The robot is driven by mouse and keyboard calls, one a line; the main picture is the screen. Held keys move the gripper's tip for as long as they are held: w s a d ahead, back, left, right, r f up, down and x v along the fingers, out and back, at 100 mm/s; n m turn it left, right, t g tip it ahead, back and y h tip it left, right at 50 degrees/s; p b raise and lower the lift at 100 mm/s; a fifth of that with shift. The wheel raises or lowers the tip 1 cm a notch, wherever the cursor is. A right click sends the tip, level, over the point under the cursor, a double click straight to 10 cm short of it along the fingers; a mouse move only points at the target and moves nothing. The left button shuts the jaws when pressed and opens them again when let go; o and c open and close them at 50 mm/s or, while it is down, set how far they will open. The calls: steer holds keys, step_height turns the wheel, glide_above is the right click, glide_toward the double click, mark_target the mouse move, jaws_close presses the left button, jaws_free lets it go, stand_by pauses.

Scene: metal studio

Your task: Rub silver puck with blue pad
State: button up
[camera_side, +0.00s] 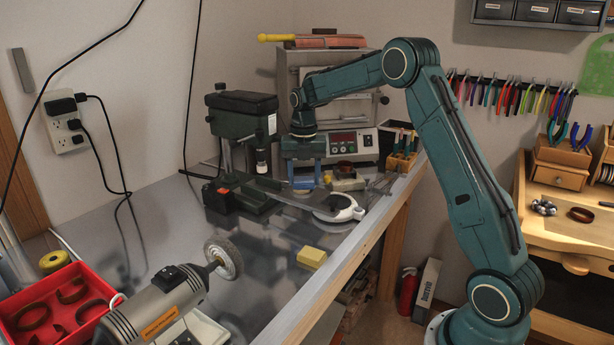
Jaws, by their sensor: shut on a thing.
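My gripper (303,176) hangs over the far part of the metal bench, pointing down, with its blue fingers on either side. It is shut on a small blue piece, the blue pad (303,185), low between the fingers; its edges are hard to tell from the fingers. A grey flat plate lies just below and in front of the gripper. A white round device (347,212) with a dark middle stands to the right of the plate. I cannot make out the silver puck clearly; it is too small or hidden around the gripper and plate.
A drill press (243,125) stands left of my gripper, and a kiln (345,120) is behind it. A yellow block (311,258) lies nearer on the bench. A polishing motor (160,305) and red tray (62,305) fill the front left. The bench middle is mostly clear.

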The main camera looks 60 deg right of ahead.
stand_by(0.3)
steer(key=shift+w+a, duration=0.5)
steer(key=shift+w, duration=0.15)
steer(key=shift+s+d, duration=0.55)
steer(key=shift+s, duration=0.2)
steer(key=shift+w+a, duration=0.1)
steer(key=shift+w+a, duration=0.45)
steer(key=shift+w, duration=0.2)
steer(key=shift+s+d, duration=0.1)
steer(key=shift+s+d, duration=0.45)
steer(key=shift+s, duration=0.2)
